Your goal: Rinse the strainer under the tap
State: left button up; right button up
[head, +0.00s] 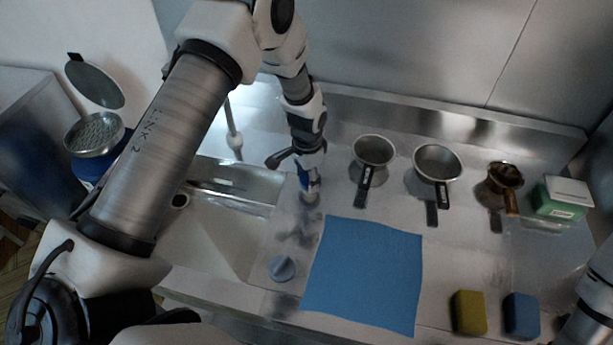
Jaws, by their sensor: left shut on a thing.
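My left gripper (309,192) points down over the counter just right of the sink. The tap spout (233,125) stands behind the sink (215,225), partly behind my left arm. No water can be made out.
A blue cloth (364,275) covers the middle front.

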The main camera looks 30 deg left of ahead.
pick_arm(q)
jog(key=n, duration=0.4)
jog(key=n+b, duration=0.1)
jog(key=n, duration=0.1)
jog(key=shift+s+d+f+n, duration=0.15)
jog(key=shift+s+d+n, duration=0.15)
jog(key=shift+n, duration=0.1)
dwell(0.3)
jog(key=o, duration=1.2)
jog(key=shift+w, duration=0.2)
jog(key=shift+c, duration=0.2)
notch_tip(320, 180, up, 12)
jog(key=shift+w, duration=0.1)
